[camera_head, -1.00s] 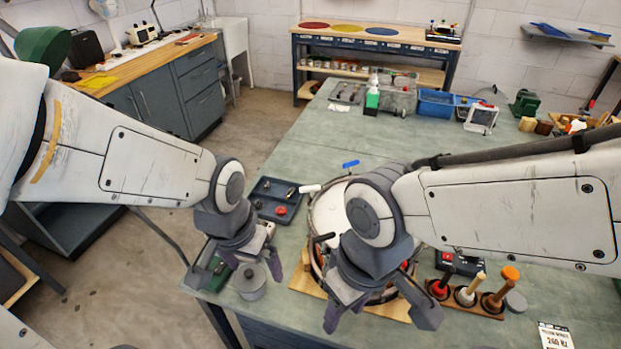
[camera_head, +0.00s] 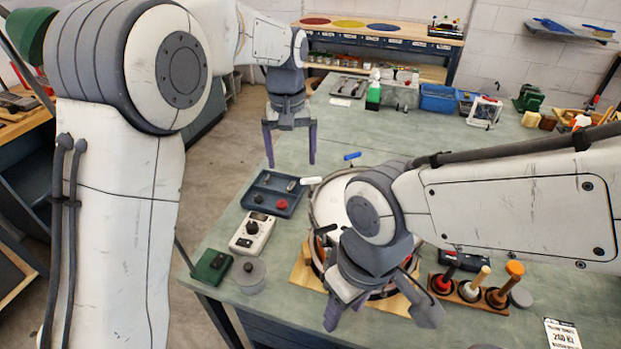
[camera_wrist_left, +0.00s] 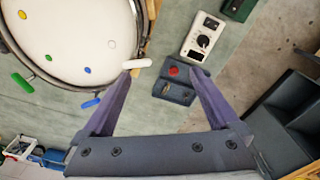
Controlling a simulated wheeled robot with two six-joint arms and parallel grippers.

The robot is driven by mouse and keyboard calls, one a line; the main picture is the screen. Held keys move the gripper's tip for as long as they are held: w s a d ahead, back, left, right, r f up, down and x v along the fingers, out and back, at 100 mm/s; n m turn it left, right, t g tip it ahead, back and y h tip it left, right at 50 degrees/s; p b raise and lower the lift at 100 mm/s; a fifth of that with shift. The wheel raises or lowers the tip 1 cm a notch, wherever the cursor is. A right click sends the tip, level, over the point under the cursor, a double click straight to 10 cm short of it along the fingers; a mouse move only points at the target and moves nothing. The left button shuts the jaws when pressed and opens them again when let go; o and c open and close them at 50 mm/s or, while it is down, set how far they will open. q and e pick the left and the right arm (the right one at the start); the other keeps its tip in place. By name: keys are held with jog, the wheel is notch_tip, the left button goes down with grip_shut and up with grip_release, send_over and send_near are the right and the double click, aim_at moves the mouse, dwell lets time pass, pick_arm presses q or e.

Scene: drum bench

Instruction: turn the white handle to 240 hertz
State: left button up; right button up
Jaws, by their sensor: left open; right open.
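The white handle (camera_head: 311,180) sticks out from the left rim of the drum (camera_head: 329,206), on the tray side. In the left wrist view the white handle (camera_wrist_left: 136,64) lies beside the tip of the left-hand finger; I cannot tell whether they touch there. My left gripper (camera_head: 291,162) points down, open and empty, above the bench just behind and left of the handle. It is also open in the left wrist view (camera_wrist_left: 160,76). My right gripper (camera_head: 384,316) is open over the drum's near side and hides part of it. A card (camera_head: 563,334) reads 240 Hz.
A blue handle (camera_head: 352,156) is on the drum's far rim. A dark tray (camera_head: 262,205), a white meter box (camera_head: 251,233), a green box (camera_head: 212,266) and a grey pot (camera_head: 249,275) stand left of the drum. A mallet rack (camera_head: 470,291) stands right.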

aim_at(311, 179)
pick_arm(q)
jog(key=d, duration=0.1)
jog(key=w+d+r, duration=0.1)
jog(key=d+r, duration=0.1)
jog(key=d, duration=0.1)
jog(key=shift+w, duration=0.15)
notch_tip(311, 179, down, 10)
jog(key=shift+p, duration=0.5)
jog(key=c, duration=1.4)
jog(key=shift+r, duration=0.1)
